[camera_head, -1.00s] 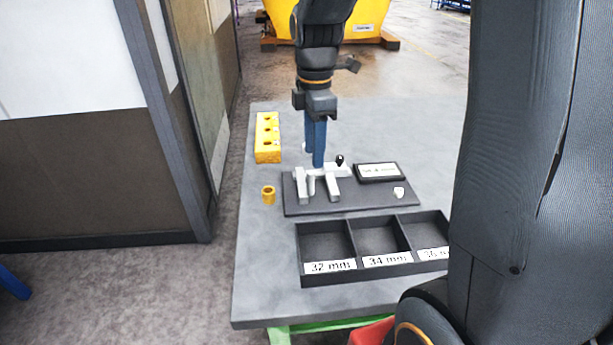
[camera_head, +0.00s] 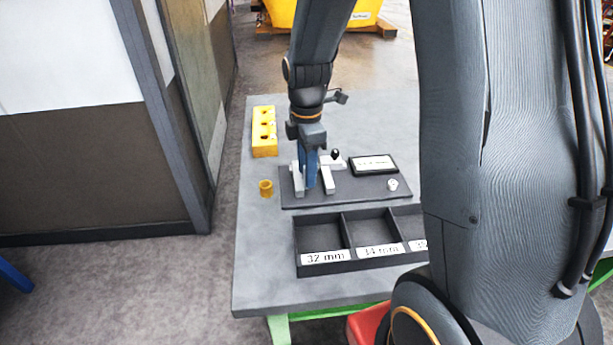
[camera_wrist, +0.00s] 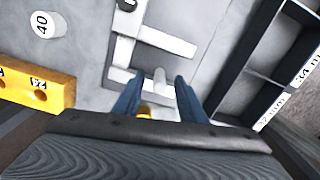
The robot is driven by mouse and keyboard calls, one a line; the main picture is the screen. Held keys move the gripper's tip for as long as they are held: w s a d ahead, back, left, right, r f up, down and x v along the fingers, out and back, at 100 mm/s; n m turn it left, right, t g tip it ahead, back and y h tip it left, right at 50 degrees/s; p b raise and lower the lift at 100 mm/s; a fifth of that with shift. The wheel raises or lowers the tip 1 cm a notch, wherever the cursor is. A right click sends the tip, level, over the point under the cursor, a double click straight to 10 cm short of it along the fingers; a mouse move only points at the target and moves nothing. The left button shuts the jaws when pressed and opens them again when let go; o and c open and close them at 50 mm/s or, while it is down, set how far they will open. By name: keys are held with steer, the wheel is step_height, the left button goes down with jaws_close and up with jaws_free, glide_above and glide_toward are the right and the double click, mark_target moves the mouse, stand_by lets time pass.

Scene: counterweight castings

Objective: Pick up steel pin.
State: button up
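The steel pin (camera_wrist: 160,80) is a pale grey cylinder in the wrist view, between the light jaws of a measuring fixture (camera_wrist: 122,50). In the head view the fixture (camera_head: 327,178) is on a dark mat (camera_head: 345,196), and the pin is largely hidden by my fingers. My gripper (camera_head: 311,184) points down over the pin. In the wrist view its two blue fingers (camera_wrist: 159,84) are open, one on each side of the pin with gaps visible. Whether the fingertips have reached the pin's full height cannot be told.
A yellow block with holes (camera_head: 264,132) and a yellow bushing (camera_head: 266,188) lie left of the mat. A display (camera_head: 373,164) and small white piece (camera_head: 393,184) are right. A black labelled tray (camera_head: 322,268) is in front. A cylinder marked 40 (camera_wrist: 45,24) stands near the block.

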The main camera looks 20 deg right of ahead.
jaws_close()
steer(key=shift+r, duration=0.1)
step_height(320, 180, up, 10)
steer(key=shift+f+b, duration=0.1)
steer(key=shift+b, duration=1)
